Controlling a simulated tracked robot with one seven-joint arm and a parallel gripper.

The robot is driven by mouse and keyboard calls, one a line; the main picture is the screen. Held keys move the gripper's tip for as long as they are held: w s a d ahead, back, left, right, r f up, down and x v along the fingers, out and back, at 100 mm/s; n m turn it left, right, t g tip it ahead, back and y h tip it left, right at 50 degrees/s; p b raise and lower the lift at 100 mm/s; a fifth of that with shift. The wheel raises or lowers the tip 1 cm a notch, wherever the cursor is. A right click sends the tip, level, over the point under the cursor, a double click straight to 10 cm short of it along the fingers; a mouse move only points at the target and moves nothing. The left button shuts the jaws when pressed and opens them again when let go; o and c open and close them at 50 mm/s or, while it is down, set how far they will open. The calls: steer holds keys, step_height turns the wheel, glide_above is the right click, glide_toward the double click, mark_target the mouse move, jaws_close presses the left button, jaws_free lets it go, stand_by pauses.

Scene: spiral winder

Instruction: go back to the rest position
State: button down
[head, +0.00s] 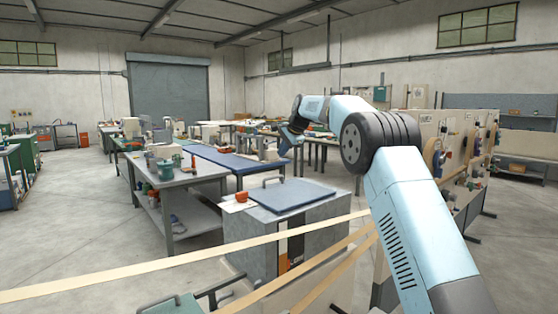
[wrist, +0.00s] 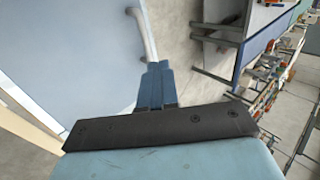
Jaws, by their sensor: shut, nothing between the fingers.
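My gripper shows in the wrist view (wrist: 158,68), its two blue fingers shut together with nothing between them. In the head view my light-blue arm reaches up from the lower right and bends over to the left. The gripper end (head: 288,140) points down there, above and behind the grey cabinet (head: 325,235) with the blue lid (head: 292,196). In the wrist view a curved pale handle (wrist: 142,35) on a light-blue surface shows just beyond the fingertips. I cannot tell whether the fingers touch it.
Pale strips (head: 150,263) cross the foreground below my arm. A workbench (head: 172,178) with cups and tools stands left of the cabinet. A panel with reels (head: 470,150) stands close on the right. Open concrete floor (head: 75,225) lies at the left.

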steer(key=s+d+r+n+h, duration=0.1)
steer(key=s+d+r, duration=0.2)
steer(key=s+d, duration=0.5)
steer(key=s+d+r+n+h, duration=0.1)
steer(key=s+d+r+n, duration=0.3)
steer(key=s, duration=0.7)
steer(key=s+d+r+m, duration=0.1)
steer(key=s+d+r, duration=0.1)
steer(key=s+d, duration=0.65)
steer(key=s+d+f+n+h, duration=0.1)
steer(key=s+d+f, duration=0.2)
steer(key=s, duration=0.8)
steer(key=s+d+f+n+h, duration=0.1)
steer(key=s+d+f+n, duration=0.1)
steer(key=s+f, duration=0.5)
steer(key=s+d+f+n+h, duration=0.1)
steer(key=s+f, duration=0.5)
steer(key=s, duration=1.1)
steer(key=d+n, duration=0.1)
steer(key=d, duration=0.1)
steer(key=shift+d, duration=0.3)
steer(key=shift+f, duration=0.1)
